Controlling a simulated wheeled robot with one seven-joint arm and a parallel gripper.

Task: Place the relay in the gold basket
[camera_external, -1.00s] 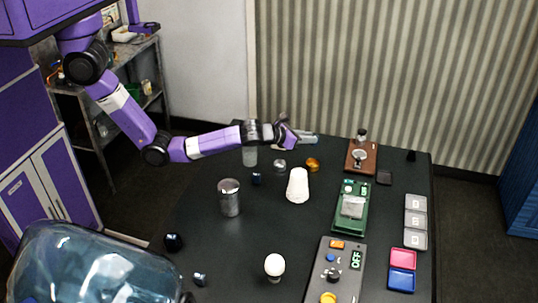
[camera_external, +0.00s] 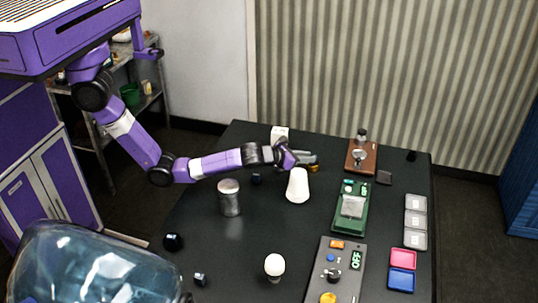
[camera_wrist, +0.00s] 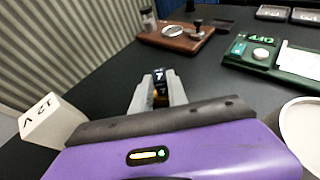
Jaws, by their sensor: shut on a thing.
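A small dark block with a white mark, which looks like the relay (camera_wrist: 160,76), sits between the fingertips of my gripper (camera_wrist: 158,88) in the wrist view. My gripper (camera_external: 313,158) is shut on it. The gold basket (camera_external: 314,169) is a small gold cup on the black table, right below my fingertips and partly hidden by them. A bit of gold also shows between the fingers in the wrist view. I cannot tell whether the relay touches the basket.
A white cone-like object (camera_external: 297,186) stands close in front of my gripper. A white box (camera_external: 279,134) is behind the arm. A metal can (camera_external: 229,198) stands left. A brown wooden board (camera_external: 361,156) and a green board (camera_external: 351,207) lie right.

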